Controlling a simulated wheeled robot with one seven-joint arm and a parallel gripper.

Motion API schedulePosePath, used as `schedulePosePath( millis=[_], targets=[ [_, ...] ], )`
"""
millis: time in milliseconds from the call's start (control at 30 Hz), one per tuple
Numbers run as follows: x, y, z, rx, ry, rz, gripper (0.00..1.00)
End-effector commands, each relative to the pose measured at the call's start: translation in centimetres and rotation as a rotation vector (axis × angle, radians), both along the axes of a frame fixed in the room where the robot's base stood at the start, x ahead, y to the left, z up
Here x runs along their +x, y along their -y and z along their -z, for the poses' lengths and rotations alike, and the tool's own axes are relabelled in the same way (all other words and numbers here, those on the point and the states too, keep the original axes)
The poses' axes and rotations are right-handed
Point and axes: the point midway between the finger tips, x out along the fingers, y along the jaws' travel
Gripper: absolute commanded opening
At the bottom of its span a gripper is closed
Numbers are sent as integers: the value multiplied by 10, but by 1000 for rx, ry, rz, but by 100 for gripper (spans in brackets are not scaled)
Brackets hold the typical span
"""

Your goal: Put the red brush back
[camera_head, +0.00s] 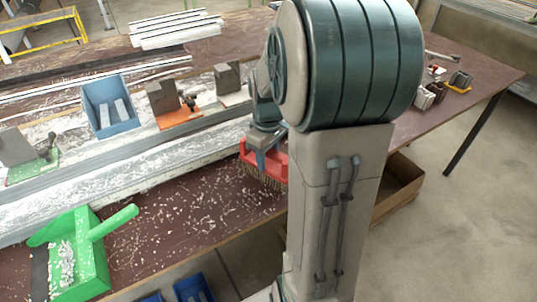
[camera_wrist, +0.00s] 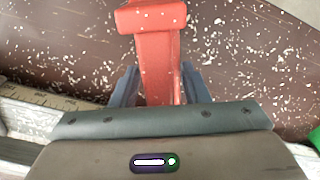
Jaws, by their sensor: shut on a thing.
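The red brush (camera_head: 262,161) is in my gripper (camera_head: 266,148), over the brown bench near its front edge in the head view. Its bristles point down, close to the scattered white chips; I cannot tell if they touch the bench. My arm hides its right part. In the wrist view the red brush (camera_wrist: 154,62) stands between the two fingers of my gripper (camera_wrist: 158,88), which are shut on it. White specks lie on the brush.
A green dustpan (camera_head: 92,262) with white chips sits at the front left. A blue bin (camera_head: 110,108) and clamps on orange (camera_head: 180,117) and green (camera_head: 32,168) bases stand along the metal profiles. An open cardboard box (camera_head: 400,186) is below the bench at right.

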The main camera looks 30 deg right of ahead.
Motion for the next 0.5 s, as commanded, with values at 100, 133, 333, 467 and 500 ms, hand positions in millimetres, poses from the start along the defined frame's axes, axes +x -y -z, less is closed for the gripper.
schedulePosePath(
  millis=[100,133,333,467,500],
  targets=[
    [0,0,3,0,0,0,47],
    [0,0,3,0,0,0,55],
    [0,0,3,0,0,0,63],
    [0,0,2,0,0,0,63],
    [0,0,0,0,0,0,63]
  ],
)
